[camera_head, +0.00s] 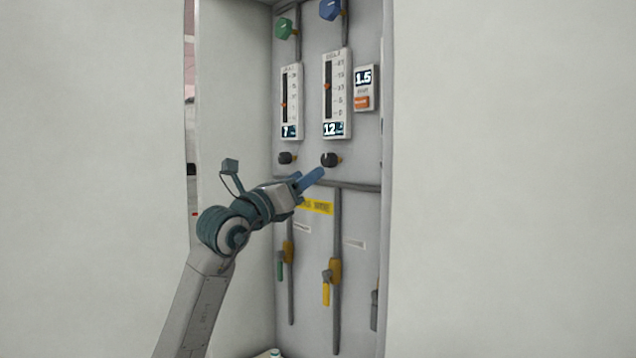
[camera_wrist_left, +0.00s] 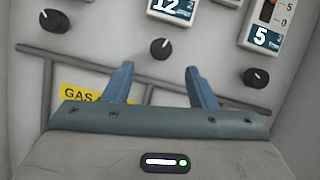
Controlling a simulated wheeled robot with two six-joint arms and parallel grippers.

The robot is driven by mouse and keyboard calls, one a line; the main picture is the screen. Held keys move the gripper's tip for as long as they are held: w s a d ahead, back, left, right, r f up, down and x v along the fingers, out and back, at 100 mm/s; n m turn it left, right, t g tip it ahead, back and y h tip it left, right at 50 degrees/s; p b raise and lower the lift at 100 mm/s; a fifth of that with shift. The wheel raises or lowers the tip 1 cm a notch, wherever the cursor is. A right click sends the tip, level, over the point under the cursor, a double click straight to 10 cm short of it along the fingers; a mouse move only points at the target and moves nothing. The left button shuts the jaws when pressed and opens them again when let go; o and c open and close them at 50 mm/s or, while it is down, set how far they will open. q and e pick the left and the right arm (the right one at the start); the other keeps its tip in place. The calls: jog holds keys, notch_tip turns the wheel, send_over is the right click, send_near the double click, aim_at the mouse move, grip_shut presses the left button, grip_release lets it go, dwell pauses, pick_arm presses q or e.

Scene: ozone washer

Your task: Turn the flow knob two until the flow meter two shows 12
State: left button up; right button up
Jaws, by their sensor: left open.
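The second flow meter (camera_head: 337,95) is a white panel with a scale, and its display reads 12. The display also shows at the top of the left wrist view (camera_wrist_left: 171,7). Flow knob two (camera_head: 329,159) is the small black knob below it, and it also shows in the left wrist view (camera_wrist_left: 160,49). My left gripper (camera_head: 313,177) is open and empty, with its blue fingers just below the knob in the head view. In the left wrist view the fingers (camera_wrist_left: 158,68) are apart, with the knob beyond their tips. My right gripper is not in view.
Another meter (camera_head: 291,102) reading 7 and its black knob (camera_head: 286,158) are to the left. A third knob (camera_wrist_left: 257,78) sits under a display reading 5. A pipe (camera_head: 350,186) crosses below the knobs. White cabinet walls stand on both sides.

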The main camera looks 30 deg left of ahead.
pick_arm(q)
jog(key=shift+b+v, duration=0.4)
jog(key=shift+v, duration=0.85)
jog(key=shift+d, duration=0.1)
